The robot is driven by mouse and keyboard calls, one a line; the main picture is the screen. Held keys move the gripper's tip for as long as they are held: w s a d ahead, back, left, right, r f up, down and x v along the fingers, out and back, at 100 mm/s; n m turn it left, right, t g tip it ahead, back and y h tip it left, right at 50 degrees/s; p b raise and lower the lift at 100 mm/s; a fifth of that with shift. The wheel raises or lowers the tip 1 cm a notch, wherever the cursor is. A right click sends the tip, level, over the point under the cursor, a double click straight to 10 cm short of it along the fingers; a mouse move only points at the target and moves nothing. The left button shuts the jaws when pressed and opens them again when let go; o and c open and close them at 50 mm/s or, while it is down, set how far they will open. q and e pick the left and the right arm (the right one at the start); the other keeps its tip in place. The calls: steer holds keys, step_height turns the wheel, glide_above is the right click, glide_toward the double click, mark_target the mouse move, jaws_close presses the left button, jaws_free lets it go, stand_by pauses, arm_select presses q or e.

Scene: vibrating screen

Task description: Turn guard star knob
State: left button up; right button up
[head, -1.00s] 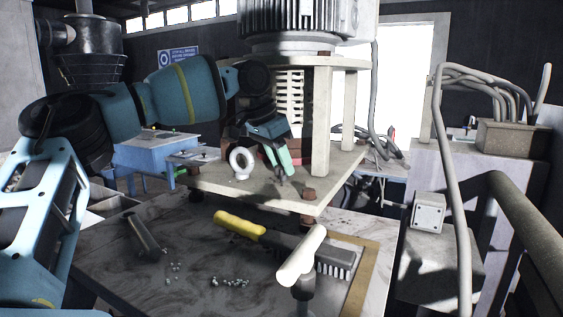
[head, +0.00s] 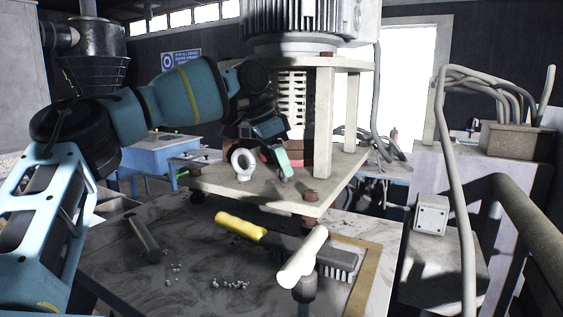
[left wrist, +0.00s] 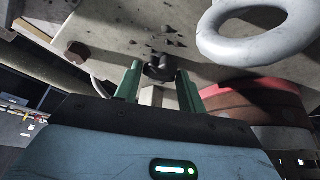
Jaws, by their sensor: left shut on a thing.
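My left gripper (head: 276,167) is low beside the pale machine plate, behind and to the right of a pale ring (head: 241,161). In the left wrist view, a small dark knob (left wrist: 160,68) sits between the tips of its two green fingers, and my left gripper (left wrist: 159,86) is shut on it. The knob's star shape is not clear, and it is hidden by the fingers in the head view. The large ring also shows in the left wrist view (left wrist: 211,40), right of the fingers. My right gripper is not in view.
A round red and dark part (left wrist: 250,98) stands close right of the fingers. Pale posts (head: 323,120) rise from the plate (head: 225,184).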

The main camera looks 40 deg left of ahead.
arm_select(q)
steer(key=o, duration=1)
steer(key=shift+c, duration=0.2)
steer(key=v, duration=0.8)
steer(key=shift+f, duration=0.15)
